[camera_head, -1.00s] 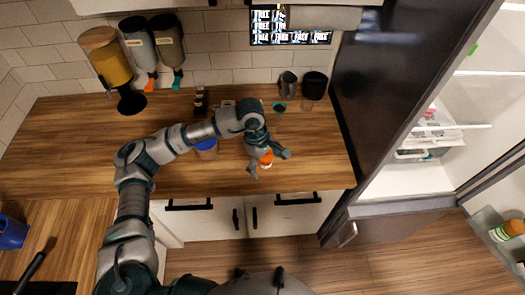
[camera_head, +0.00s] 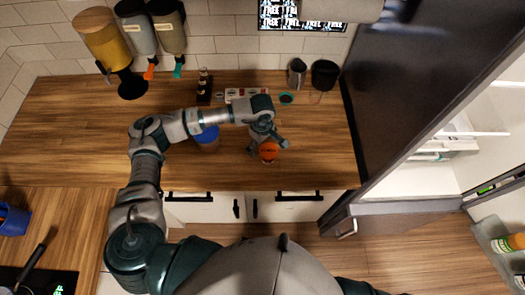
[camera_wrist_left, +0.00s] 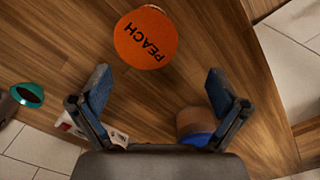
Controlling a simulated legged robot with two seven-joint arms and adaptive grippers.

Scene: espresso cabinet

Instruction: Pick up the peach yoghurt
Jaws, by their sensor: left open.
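The peach yoghurt (camera_head: 268,151) stands on the wooden counter near its front edge, its orange lid facing up. In the left wrist view the orange lid (camera_wrist_left: 146,37) reads PEACH and lies beyond the fingertips, roughly centred between them. My left gripper (camera_head: 267,143) is open and right by the yoghurt in the head view; the wrist view shows its two spread fingers (camera_wrist_left: 158,84) with nothing between the tips. A gap shows between fingers and lid there. My right gripper is not in view.
A blue-lidded jar (camera_head: 207,138) stands left of the yoghurt, below my forearm. A metal cup (camera_head: 297,72) and dark cup (camera_head: 324,75) stand at the back. The fridge (camera_head: 405,100) is open at right. The counter right of the yoghurt is clear.

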